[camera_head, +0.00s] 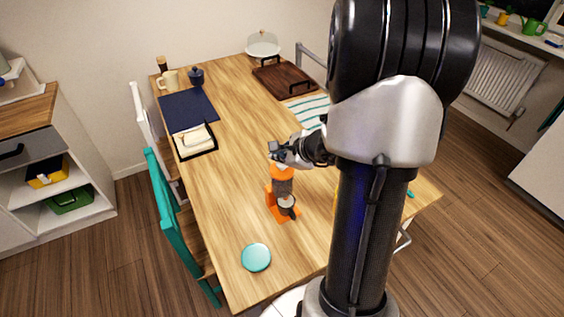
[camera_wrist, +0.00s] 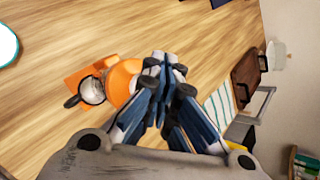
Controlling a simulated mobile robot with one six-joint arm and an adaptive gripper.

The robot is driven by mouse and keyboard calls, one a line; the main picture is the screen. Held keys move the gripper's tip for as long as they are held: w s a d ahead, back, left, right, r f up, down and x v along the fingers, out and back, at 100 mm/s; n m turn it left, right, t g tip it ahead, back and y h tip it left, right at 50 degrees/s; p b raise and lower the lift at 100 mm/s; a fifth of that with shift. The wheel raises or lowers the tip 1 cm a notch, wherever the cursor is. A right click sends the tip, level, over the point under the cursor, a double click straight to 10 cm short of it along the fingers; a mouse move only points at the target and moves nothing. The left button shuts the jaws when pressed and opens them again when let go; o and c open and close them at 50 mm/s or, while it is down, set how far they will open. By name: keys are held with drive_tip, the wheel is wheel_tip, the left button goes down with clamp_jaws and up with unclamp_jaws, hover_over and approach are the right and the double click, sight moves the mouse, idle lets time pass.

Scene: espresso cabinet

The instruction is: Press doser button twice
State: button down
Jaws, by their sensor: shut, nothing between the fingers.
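An orange doser machine (camera_head: 282,186) stands upright on the wooden table, with a grey cup or portafilter (camera_head: 287,204) at its front. In the wrist view the orange doser (camera_wrist: 122,79) shows its round top, partly covered by my fingers, and the dark-handled cup (camera_wrist: 92,90) beside it. My gripper (camera_head: 277,150) is at the top of the doser in the head view. In the wrist view my gripper (camera_wrist: 163,62) is shut and empty, with its fingertips over the right edge of the doser's top. I cannot tell whether they touch it. The button is not visible.
A teal round lid or plate (camera_head: 256,257) lies near the front of the table. A napkin holder (camera_head: 195,141), a dark blue mat (camera_head: 188,110), a striped cloth (camera_head: 309,109) and a brown tray (camera_head: 285,78) lie farther back. The table left of the doser is clear.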

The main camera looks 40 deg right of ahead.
sight(280, 164)
drive_tip(key=shift+f+b, duration=0.55)
idle(0.4)
drive_tip(key=shift+r, duration=0.15)
drive_tip(key=shift+r+p, duration=1)
drive_tip(key=shift+r, duration=0.15)
drive_tip(key=shift+r, duration=0.1)
wheel_tip(280, 164, up, 5)
drive_tip(key=p, duration=0.3)
drive_tip(key=shift+p, duration=0.4)
idle(1.4)
